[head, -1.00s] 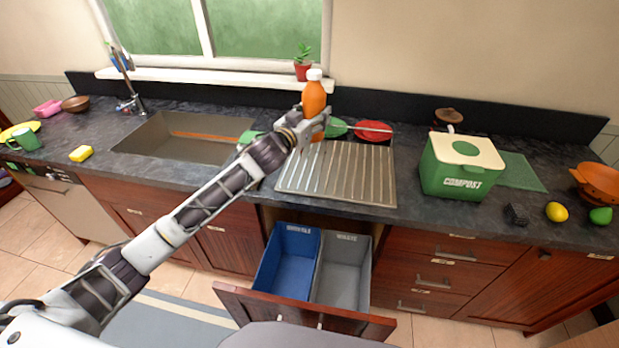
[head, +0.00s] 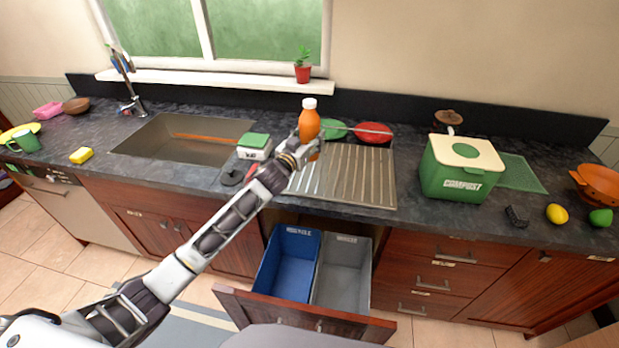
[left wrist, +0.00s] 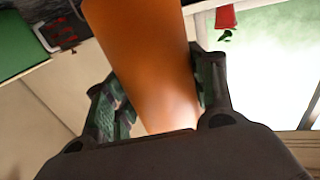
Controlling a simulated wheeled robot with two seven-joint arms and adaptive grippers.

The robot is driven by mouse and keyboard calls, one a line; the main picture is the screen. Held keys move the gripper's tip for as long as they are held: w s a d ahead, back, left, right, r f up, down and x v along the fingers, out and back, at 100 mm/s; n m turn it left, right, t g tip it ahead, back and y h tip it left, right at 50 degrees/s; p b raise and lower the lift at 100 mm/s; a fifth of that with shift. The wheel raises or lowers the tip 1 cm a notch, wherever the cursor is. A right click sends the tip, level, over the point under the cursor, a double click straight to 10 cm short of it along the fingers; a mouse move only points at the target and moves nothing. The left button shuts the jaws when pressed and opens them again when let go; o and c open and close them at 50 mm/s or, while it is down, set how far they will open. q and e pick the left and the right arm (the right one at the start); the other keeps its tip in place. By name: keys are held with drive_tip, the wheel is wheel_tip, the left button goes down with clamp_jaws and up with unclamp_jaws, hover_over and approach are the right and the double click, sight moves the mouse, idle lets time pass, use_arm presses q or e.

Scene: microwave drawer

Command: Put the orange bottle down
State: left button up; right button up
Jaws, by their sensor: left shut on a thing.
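The orange bottle (head: 309,122) with a white cap is upright in my left gripper (head: 309,146), over the back left part of the ribbed metal drainboard (head: 352,177). In the left wrist view the orange bottle (left wrist: 148,60) fills the space between the two fingers of my left gripper (left wrist: 160,100), which is shut on it. Whether the bottle's bottom touches the drainboard is hidden by the gripper. My right gripper is not in view.
A green compost bin (head: 458,170) is to the right. An open drawer with blue (head: 287,262) and grey (head: 343,270) bins juts out below.

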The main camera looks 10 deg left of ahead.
use_arm(q)
drive_tip(key=shift+f, duration=2.5)
drive_tip(key=shift+f, duration=2.3)
drive_tip(key=shift+f, duration=0.25)
drive_tip(key=o, duration=1)
